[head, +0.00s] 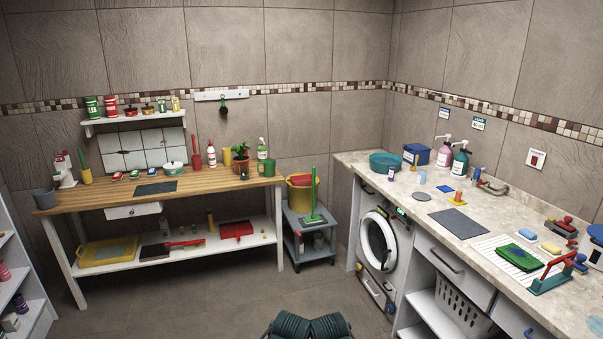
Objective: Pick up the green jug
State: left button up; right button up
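A small green vessel (267,168), which looks like the green jug, stands at the right end of the wooden bench top (100,197). It is upright, in front of a white bottle with a green top (262,146) and right of a potted plant (242,161). It is small in the view, so its handle and spout are hard to make out. Dark ribbed parts of my own body show at the bottom centre. I see no gripper fingers, and neither gripper is near the green vessel.
A grey cart (307,230) with a yellow-and-red bucket (301,190) and a green-handled brush (313,200) stands right of the bench. A washing machine (378,240) and stone counter (410,190) line the right. The middle floor (230,295) is clear.

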aim_at(269, 164)
jog(key=i, duration=3.5)
jog(key=u, duration=0.2)
jog(key=i, duration=0.05)
